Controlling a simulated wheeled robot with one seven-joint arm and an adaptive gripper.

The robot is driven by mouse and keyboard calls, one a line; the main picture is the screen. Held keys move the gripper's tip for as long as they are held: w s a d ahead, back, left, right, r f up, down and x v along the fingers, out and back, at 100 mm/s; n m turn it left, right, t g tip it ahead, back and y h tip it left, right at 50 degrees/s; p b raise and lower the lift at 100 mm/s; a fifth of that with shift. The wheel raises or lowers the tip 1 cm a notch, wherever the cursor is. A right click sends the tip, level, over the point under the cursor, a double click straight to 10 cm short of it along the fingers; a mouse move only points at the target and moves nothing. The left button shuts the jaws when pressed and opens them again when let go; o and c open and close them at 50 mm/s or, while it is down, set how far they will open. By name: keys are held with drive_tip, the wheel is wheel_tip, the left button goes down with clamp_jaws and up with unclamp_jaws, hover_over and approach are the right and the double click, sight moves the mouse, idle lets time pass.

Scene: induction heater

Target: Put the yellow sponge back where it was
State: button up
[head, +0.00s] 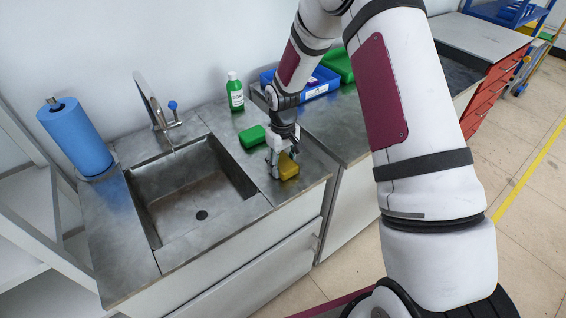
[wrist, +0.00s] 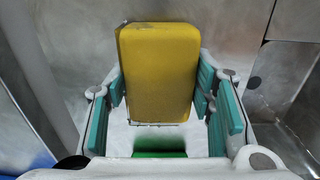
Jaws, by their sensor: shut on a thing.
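The yellow sponge (head: 288,168) is at my gripper (head: 279,160), over the metal counter right of the sink, near the counter's front edge. In the wrist view the yellow sponge (wrist: 158,75) stands between the teal finger pads of my gripper (wrist: 160,95), which is shut on it. I cannot tell whether the sponge touches the counter. A green sponge (head: 252,137) lies on the counter behind and left of my gripper. A green thing (wrist: 160,154) shows at the bottom of the wrist view.
The sink (head: 190,192) with its faucet (head: 160,112) lies left of my gripper. A green bottle (head: 235,92) and a blue bin (head: 318,86) stand at the back. A blue paper roll (head: 75,138) stands at the left. Counter between sponge and sink is clear.

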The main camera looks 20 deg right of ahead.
drive_tip(key=shift+f, duration=0.15)
drive_tip(key=o, duration=1.2)
wheel_tip(320, 180, up, 12)
drive_tip(key=r+b, duration=0.1)
drive_tip(key=b, duration=0.1)
wheel_tip(320, 180, up, 9)
drive_tip(key=t, duration=0.1)
hover_over(283, 162)
drive_tip(key=s, duration=0.5)
drive_tip(key=s+r+m+t, duration=0.1)
drive_tip(key=s+r+t, duration=0.1)
drive_tip(key=s+r, duration=0.4)
drive_tip(key=s+r+m+t, duration=0.2)
drive_tip(key=s+r, duration=0.3)
drive_tip(key=s, duration=1.2)
drive_tip(key=shift+r+m, duration=0.3)
drive_tip(key=shift+r, duration=0.1)
